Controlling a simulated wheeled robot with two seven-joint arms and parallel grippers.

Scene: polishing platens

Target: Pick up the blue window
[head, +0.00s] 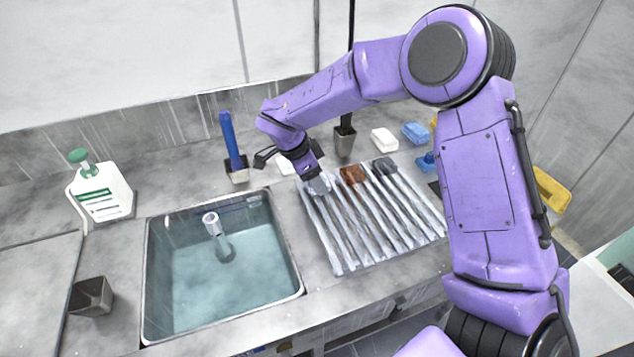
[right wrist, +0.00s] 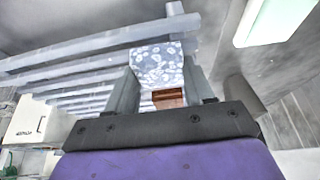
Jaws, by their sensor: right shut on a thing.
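A pale blue, white-speckled piece (right wrist: 157,65), which I take for the blue window, sits between the fingers of my right gripper (right wrist: 161,88) in the right wrist view. My right gripper is shut on it. In the head view my right gripper (head: 314,180) is at the far left end of the ribbed rack (head: 345,262), with the pale piece (head: 319,187) low at its fingertips. I cannot tell whether the piece still touches the rack. A brown piece (head: 352,176) and a dark piece (head: 385,167) lie to its right on the rack. My left gripper is not in view.
A water-filled sink (head: 296,262) lies left of the rack. Behind are a blue upright tool (head: 230,137) in a holder, a dark holder (head: 345,142), a white block (head: 384,139) and a blue block (head: 415,132).

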